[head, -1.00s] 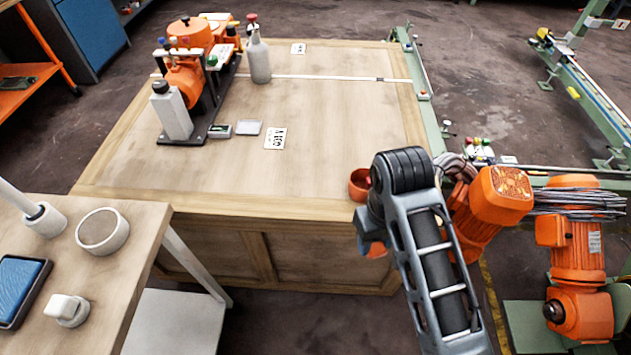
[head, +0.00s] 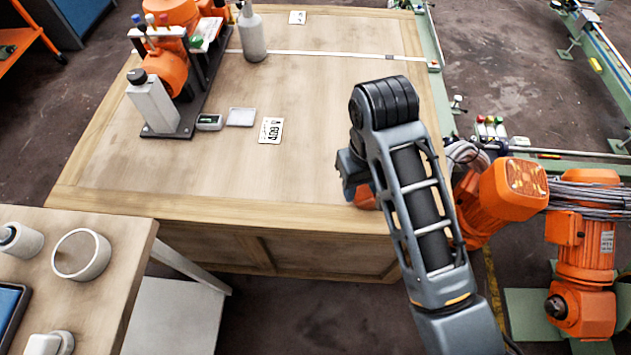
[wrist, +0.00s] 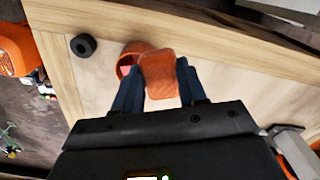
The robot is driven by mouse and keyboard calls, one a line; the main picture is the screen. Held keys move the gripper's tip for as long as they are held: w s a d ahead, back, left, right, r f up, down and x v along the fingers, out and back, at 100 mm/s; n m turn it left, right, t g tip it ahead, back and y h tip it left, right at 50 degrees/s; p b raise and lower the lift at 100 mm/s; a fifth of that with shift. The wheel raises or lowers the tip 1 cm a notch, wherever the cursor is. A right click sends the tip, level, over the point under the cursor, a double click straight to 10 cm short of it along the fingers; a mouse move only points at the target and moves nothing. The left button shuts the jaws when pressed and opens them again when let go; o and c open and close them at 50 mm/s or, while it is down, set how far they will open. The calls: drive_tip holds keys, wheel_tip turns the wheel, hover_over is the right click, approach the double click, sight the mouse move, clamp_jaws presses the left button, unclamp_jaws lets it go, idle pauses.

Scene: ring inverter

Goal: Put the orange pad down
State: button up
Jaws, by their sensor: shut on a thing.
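The orange pad (wrist: 160,75) is held between the two blue-grey fingers of my gripper (wrist: 160,84) in the wrist view. It is a flat, rounded piece. Beyond it is the wooden table top (head: 190,185). An orange-red bowl (wrist: 127,62) is beside the pad and partly hidden behind it. In the head view my gripper (head: 354,170) is over the table's near right corner, mostly hidden by my arm. An orange patch under it could be the pad or the bowl. I cannot tell whether the pad touches the table.
A black ring (wrist: 83,45) lies near the bowl in the wrist view. A side bench (head: 125,250) stands at the left. The middle of the table is clear.

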hover_over(316, 195)
wheel_tip(316, 195, down, 6)
drive_tip(key=shift+r, duration=0.1)
drive_tip(key=shift+f, duration=2.05)
drive_tip(key=shift+f, duration=0.15)
drive_tip(key=o, duration=1.2)
wheel_tip(316, 195, up, 12)
drive_tip(key=shift+r, duration=0.2)
